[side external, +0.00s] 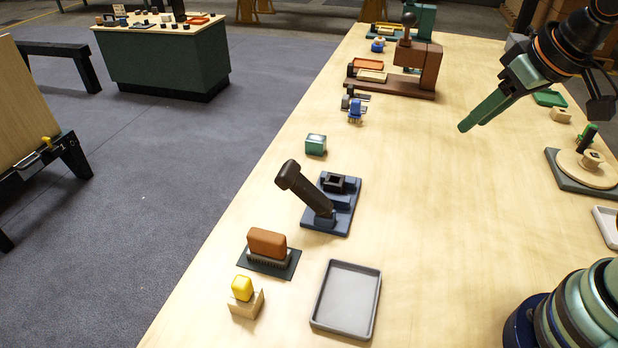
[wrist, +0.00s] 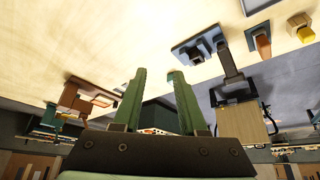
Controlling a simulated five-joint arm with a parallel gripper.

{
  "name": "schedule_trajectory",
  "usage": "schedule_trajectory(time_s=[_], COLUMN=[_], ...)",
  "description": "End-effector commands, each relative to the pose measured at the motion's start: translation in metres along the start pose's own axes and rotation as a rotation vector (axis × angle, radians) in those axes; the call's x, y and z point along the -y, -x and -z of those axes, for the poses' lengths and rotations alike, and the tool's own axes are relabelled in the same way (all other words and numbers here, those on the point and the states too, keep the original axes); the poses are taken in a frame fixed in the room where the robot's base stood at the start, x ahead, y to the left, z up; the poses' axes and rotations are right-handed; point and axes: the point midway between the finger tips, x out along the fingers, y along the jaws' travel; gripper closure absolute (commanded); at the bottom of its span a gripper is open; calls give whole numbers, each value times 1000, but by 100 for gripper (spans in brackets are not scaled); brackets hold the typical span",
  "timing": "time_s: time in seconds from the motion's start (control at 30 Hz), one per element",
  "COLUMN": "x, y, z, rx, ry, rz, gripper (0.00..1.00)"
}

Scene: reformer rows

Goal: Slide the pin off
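I cannot tell for certain which thing is the pin. A blue-grey fixture (side external: 345,220) stands on the table with a thick dark lever (side external: 303,190) tilted up to the left and a small dark square socket (side external: 334,183) behind it. The fixture also shows in the wrist view (wrist: 189,52). A blue piece with thin legs (side external: 355,109) stands farther back. My gripper (side external: 468,122) is in the air right of these things, apart from them. In the wrist view its green fingers (wrist: 158,73) are spread with nothing between them.
A green cube (side external: 316,144), a rust-coloured block on bristles (side external: 267,243), a yellow piece (side external: 242,287) on a wooden block and a grey tray (side external: 374,309) line the left side. A brown press (side external: 418,62) stands at the back. A round turntable (side external: 588,176) is at right. The table's middle is clear.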

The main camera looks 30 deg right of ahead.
Motion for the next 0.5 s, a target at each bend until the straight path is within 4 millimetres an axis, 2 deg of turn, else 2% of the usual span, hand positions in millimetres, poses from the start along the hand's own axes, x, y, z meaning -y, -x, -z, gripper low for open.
schedule_trajectory(time_s=[0.03,0.07,0.17,0.37,0.5], x=[5,8,28,89,140], y=[0,0,-1,-10,-22], z=[4,7,22,55,70], rx=[9,16,51,144,208], ry=[13,22,71,206,304], rz=[8,13,40,101,135], gripper=[35,30,30,30,30])
